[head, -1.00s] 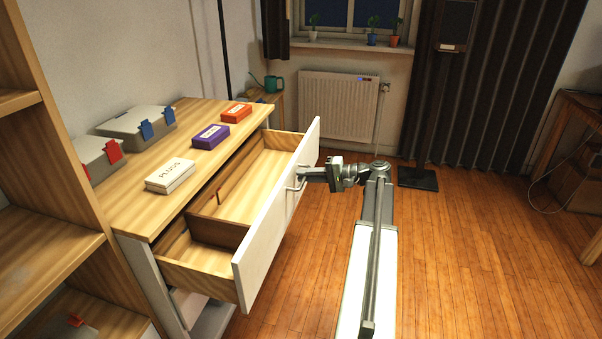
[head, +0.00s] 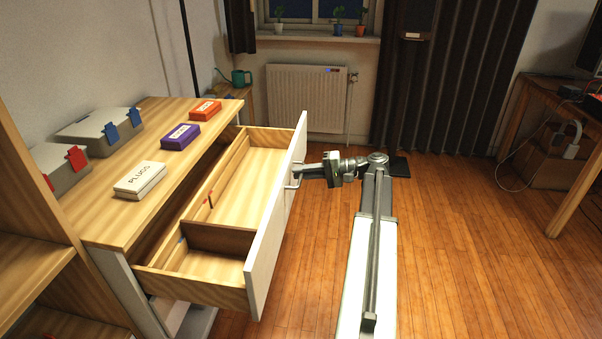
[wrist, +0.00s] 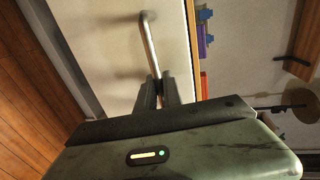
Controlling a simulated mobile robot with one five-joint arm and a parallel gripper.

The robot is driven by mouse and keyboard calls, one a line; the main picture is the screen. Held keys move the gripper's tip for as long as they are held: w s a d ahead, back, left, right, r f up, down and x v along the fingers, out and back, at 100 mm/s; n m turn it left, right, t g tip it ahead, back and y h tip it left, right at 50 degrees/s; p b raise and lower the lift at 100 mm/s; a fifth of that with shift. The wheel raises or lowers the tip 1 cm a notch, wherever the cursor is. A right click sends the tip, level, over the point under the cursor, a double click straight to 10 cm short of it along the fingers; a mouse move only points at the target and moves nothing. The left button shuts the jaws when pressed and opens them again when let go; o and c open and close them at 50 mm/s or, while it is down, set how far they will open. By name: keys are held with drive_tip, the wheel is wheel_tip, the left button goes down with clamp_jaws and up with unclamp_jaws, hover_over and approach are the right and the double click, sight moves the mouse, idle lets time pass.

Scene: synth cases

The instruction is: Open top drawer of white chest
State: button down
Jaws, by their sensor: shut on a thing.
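The white chest has a wooden top (head: 112,215) and stands at the left in the head view. Its top drawer (head: 222,240) is pulled well out, with a white front (head: 272,232) and a divided wooden inside. A small red item (head: 210,200) shows in the drawer. My gripper (head: 298,176) is shut on the drawer's metal handle (head: 290,186), at the outer side of the front. In the wrist view the fingers (wrist: 162,88) close on the handle bar (wrist: 149,42), in front of the white drawer front (wrist: 110,55).
On the chest top are a white PLUGS box (head: 140,180), a purple box (head: 180,137), a red box (head: 205,110) and grey cases (head: 100,130). A wooden shelf (head: 30,270) stands at near left. The floor (head: 470,250) at right is clear.

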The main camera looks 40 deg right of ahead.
drive_tip(key=c, duration=1.5)
unclamp_jaws()
drive_tip(key=shift+w, duration=0.2)
drive_tip(key=p+v, duration=0.1)
drive_tip(key=v, duration=0.6)
drive_tip(key=shift+s+d, duration=0.2)
drive_tip(key=shift+s, duration=0.1)
